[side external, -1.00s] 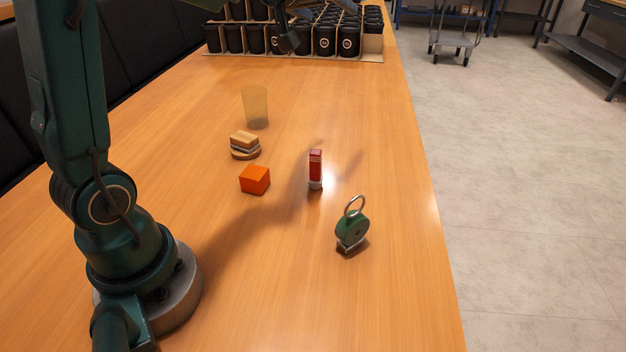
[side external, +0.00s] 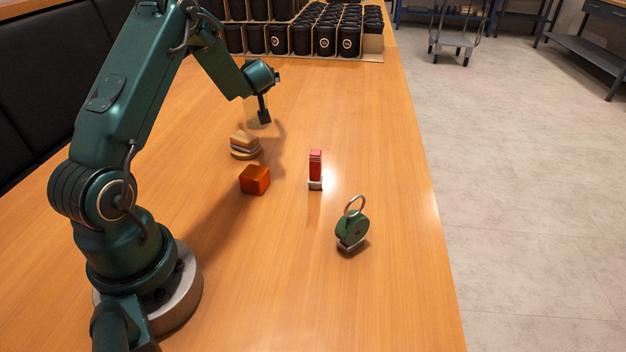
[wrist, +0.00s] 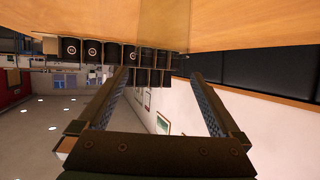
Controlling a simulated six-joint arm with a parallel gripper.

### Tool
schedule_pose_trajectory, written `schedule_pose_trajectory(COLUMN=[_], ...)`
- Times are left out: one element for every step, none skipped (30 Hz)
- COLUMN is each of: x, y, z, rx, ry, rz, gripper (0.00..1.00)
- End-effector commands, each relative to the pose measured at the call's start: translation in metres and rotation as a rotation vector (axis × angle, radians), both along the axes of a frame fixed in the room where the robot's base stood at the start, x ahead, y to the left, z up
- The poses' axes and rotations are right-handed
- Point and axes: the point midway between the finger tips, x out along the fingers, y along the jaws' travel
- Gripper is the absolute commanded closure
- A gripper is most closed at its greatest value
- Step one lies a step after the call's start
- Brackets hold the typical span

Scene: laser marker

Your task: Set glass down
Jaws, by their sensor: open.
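The glass, a translucent amber tumbler (side external: 251,112), stands upright on the table, partly hidden behind my gripper in the side view. In the wrist view the glass (wrist: 162,28) shows as a tan see-through shape at the top middle, lined up with the gap between the fingers. My gripper (side external: 264,116) is open and low over the table, right at the glass in the side view. In the wrist view the two fingers (wrist: 160,72) are spread apart with nothing gripped. I cannot tell whether a finger touches the glass.
A stacked wooden and grey piece (side external: 245,146) sits just in front of the glass. An orange block (side external: 255,180), a red upright item (side external: 315,169) and a green tool with a ring (side external: 351,230) stand nearer. A rack of black cups (side external: 300,40) is at the back.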

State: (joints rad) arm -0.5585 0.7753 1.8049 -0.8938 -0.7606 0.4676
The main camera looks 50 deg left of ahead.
Motion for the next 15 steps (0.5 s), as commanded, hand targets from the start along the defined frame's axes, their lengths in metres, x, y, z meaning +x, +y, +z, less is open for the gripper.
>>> schedule_pose_trajectory(x=[-0.001, -0.001, 0.0, 0.0, 0.0, 0.0, 0.0, 0.0, 0.0, 0.0, 0.001, 0.001, 0.002, 0.003, 0.004], y=[0.0, 0.0, 0.0, 0.0, 0.0, 0.0, 0.0, 0.0, 0.0, 0.001, 0.002, 0.003, 0.005, 0.007, 0.01], z=[-0.015, -0.022, -0.03, -0.035, -0.039, -0.044, -0.047, -0.049, -0.051, -0.052, -0.052, -0.053, -0.054, -0.055, -0.056], rx=[-0.003, -0.003, -0.003, -0.002, -0.002, -0.001, -0.001, -0.001, -0.001, 0.0, 0.0, 0.0, 0.0, 0.0, 0.0], ry=[0.007, 0.007, 0.005, 0.004, 0.002, 0.003, 0.002, 0.0, 0.0, -0.001, -0.002, -0.002, -0.003, -0.003, -0.003], rz=[0.0, 0.0, 0.0, 0.0, 0.001, 0.0, 0.0, 0.0, 0.0, 0.0, 0.001, 0.001, 0.001, 0.001, 0.002], gripper=[0.0, 0.0, 0.0, 0.0, 0.0, 0.0, 0.0, 0.0, 0.0, 0.0, 0.0, 0.0, 0.0, 0.0, 0.0])
